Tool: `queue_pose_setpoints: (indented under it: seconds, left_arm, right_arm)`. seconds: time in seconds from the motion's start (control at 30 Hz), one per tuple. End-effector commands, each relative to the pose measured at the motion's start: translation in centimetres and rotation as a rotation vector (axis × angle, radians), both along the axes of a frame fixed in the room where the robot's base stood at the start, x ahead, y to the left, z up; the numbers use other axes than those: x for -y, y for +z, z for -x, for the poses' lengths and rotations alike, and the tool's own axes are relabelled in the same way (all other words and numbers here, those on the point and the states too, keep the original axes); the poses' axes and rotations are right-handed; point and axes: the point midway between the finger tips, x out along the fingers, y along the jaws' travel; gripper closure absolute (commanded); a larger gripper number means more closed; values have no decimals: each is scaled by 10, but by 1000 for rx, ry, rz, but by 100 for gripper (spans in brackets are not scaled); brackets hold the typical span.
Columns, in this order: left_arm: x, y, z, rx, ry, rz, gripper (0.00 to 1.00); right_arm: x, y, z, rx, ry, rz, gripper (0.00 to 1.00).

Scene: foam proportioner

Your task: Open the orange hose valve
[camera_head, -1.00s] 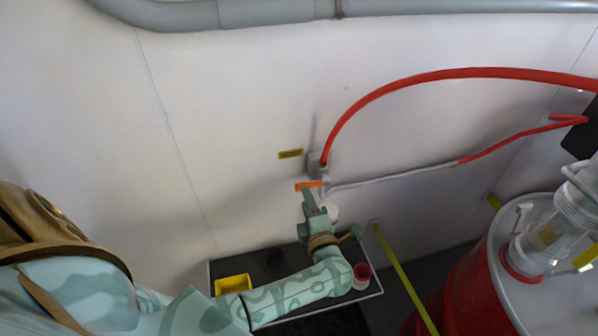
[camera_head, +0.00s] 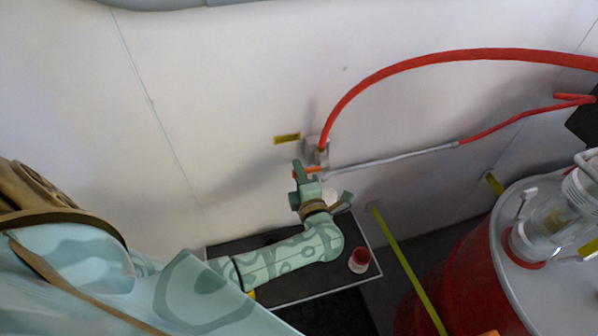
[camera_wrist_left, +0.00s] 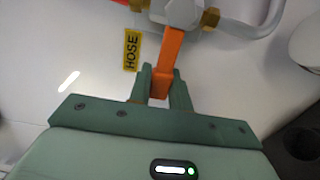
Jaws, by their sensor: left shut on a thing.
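The orange hose valve handle (camera_wrist_left: 170,50) extends from the valve body (camera_wrist_left: 180,12) down between my left gripper's fingers in the left wrist view. My left gripper (camera_wrist_left: 163,78) is shut on the handle near its free end. A yellow label (camera_wrist_left: 131,50) reading HOSE is on the wall beside the handle. My right gripper is not in view.
A thick red hose (camera_head: 430,62) arches right from the valve, with a grey-and-red line (camera_head: 400,158) below it. A dark tray (camera_head: 290,290) holding a red-and-white cup (camera_head: 359,260) lies under my left arm. A red drum (camera_head: 455,280) stands at right.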

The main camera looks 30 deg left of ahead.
Motion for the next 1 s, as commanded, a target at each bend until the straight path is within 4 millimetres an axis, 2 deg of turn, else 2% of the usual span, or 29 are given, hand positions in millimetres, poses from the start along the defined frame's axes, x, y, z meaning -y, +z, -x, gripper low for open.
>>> queue_pose_setpoints:
  seconds: [0.17,0.37,1.0]
  left_arm:
    - [-1,-3,0,15,1,14,100]
    - [0,-12,0,83,2,72,100]
    - [10,-52,-12,520,3,448,100]
  right_arm:
    - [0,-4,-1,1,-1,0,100]
    - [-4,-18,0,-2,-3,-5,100]
    - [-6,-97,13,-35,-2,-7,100]
